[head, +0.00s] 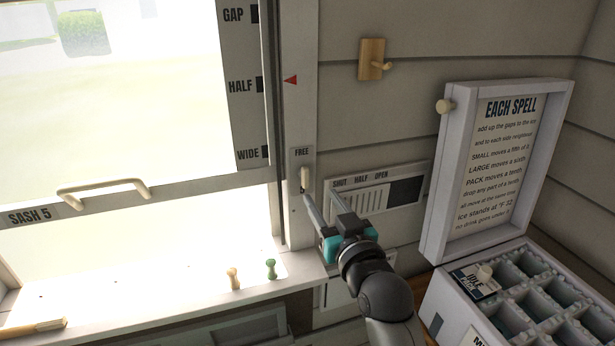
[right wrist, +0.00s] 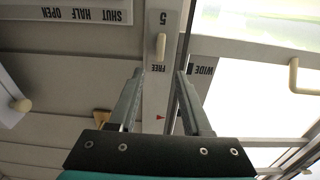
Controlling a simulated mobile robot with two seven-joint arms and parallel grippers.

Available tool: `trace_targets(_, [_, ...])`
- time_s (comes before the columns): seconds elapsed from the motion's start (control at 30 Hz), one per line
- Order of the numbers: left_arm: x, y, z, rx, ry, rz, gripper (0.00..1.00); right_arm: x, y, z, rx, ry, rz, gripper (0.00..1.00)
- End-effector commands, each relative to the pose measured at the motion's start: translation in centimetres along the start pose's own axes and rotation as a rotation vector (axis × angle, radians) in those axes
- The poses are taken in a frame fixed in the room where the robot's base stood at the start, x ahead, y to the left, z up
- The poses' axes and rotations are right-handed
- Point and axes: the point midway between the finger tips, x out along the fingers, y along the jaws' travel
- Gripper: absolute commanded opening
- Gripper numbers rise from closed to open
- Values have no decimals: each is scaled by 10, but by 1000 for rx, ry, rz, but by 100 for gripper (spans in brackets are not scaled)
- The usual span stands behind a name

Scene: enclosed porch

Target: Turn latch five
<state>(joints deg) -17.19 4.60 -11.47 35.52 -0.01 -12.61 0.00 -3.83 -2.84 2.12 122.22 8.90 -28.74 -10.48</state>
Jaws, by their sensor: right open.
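Latch five is a small cream lever (head: 305,179) on the white window post, standing upright just below the label FREE. In the right wrist view, which is upside down, the lever (right wrist: 161,46) lies between the labels FREE and 5. My right gripper (head: 319,193) is open, its fingertips just below and right of the lever in the head view. In the right wrist view the two fingers (right wrist: 159,74) are apart, with the lever beyond the gap between their tips; I see no contact. My left gripper is not in view.
The sash (head: 30,216) marked SASH 5 has a cream handle (head: 103,190). A vent (head: 362,201) marked SHUT HALF OPEN is right of the latch. Two small pegs stand on the sill (head: 150,286). A framed sign (head: 432,215) and a compartmented box (head: 450,312) are at right.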

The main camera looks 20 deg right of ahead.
Motion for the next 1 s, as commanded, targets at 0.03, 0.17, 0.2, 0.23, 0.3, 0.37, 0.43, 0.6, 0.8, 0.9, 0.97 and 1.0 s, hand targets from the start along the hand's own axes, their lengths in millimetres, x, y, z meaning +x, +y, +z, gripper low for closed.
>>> trace_targets(0.03, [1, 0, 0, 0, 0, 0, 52, 9, 0, 0, 1, 1, 0, 49])
trace_targets(0.17, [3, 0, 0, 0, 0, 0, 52, 29, 0, 0, 0, 0, 0, 49])
trace_targets(0.2, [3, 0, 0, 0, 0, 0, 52, 36, 0, 0, 0, 1, 0, 49])
trace_targets(0.23, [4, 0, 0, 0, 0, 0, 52, 40, 0, 0, 0, 1, 0, 49])
trace_targets(0.3, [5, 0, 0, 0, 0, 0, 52, 51, 0, 0, 0, 2, 0, 49])
trace_targets(0.37, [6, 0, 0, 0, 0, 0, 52, 60, 0, 0, 1, 1, 1, 49])
trace_targets(0.43, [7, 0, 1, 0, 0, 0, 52, 70, 0, 0, 1, 1, 0, 49])
trace_targets(0.6, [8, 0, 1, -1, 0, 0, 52, 87, 0, 1, 0, 0, 0, 49])
trace_targets(0.8, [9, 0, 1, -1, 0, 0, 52, 96, 0, 0, 0, 0, 0, 49])
trace_targets(0.9, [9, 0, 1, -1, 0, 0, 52, 97, 0, 0, 0, 0, 0, 49])
trace_targets(0.97, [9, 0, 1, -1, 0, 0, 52, 97, 0, 0, 0, -1, 0, 49])
trace_targets(1.0, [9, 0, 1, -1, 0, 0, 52, 96, 0, 0, 0, -1, 0, 49])
